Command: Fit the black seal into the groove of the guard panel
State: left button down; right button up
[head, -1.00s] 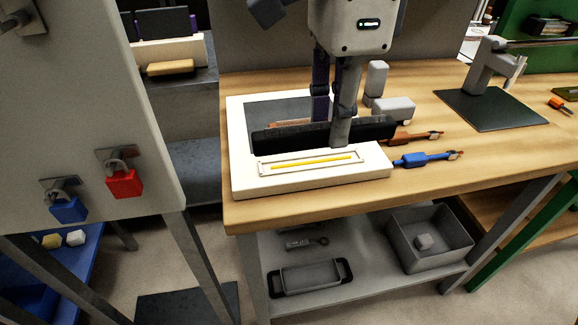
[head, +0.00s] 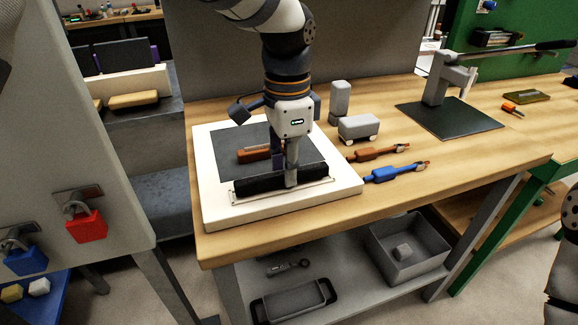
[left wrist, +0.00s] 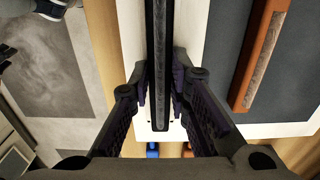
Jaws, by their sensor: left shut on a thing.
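The guard panel (head: 207,165) is a thick white slab with a grey inset, lying on the wooden bench. My left gripper (head: 285,178) points down over its near part and is shut on the black seal (head: 255,184), a long dark bar. In the left wrist view, the seal (left wrist: 158,112) runs lengthwise between my left fingers (left wrist: 158,90). In the head view the seal lies along the groove (head: 322,189) and hides its yellow strip; a thin outline shows around it. I cannot tell whether the seal is in the groove or just above it. My right gripper is not seen.
A brown block (head: 254,155) lies on the panel's grey inset, behind the seal. Orange (head: 375,153) and blue (head: 392,173) tools lie right of the panel, with grey blocks (head: 359,127) behind. A press (head: 449,90) stands farther right. The bench's front right is clear.

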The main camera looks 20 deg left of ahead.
pick_arm(q)
jog(key=shift+f, duration=0.25)
jog(key=shift+f, duration=0.1)
jog(key=c, duration=1.5)
grip_release()
notch_tip(320, 180, up, 12)
jog(key=shift+r, duration=0.1)
